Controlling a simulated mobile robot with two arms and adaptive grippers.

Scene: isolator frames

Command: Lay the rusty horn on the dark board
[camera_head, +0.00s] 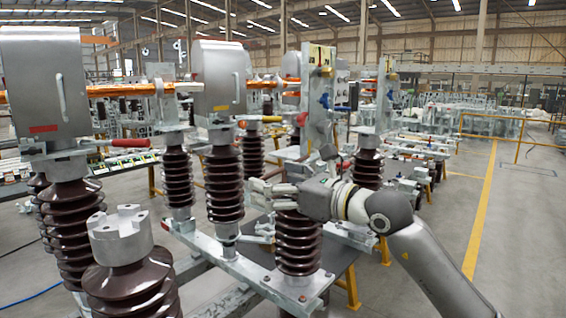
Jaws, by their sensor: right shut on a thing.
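My right gripper (262,189) reaches in from the right, in front of the brown ribbed insulators near the middle of the view. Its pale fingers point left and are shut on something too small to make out. I cannot pick out the rusty horn with certainty. A dark flat surface (343,282), which may be the dark board, shows low behind the front insulator (298,243), beside a yellow leg. The insulator and the metal frame partly hide it. My left gripper is not in view.
Brown insulators (223,185) stand upright on pale metal rails (238,268) close around my right gripper. Grey metal boxes (218,78) and an orange bar (122,90) sit above at the left. Open floor (525,215) with a yellow line lies to the right.

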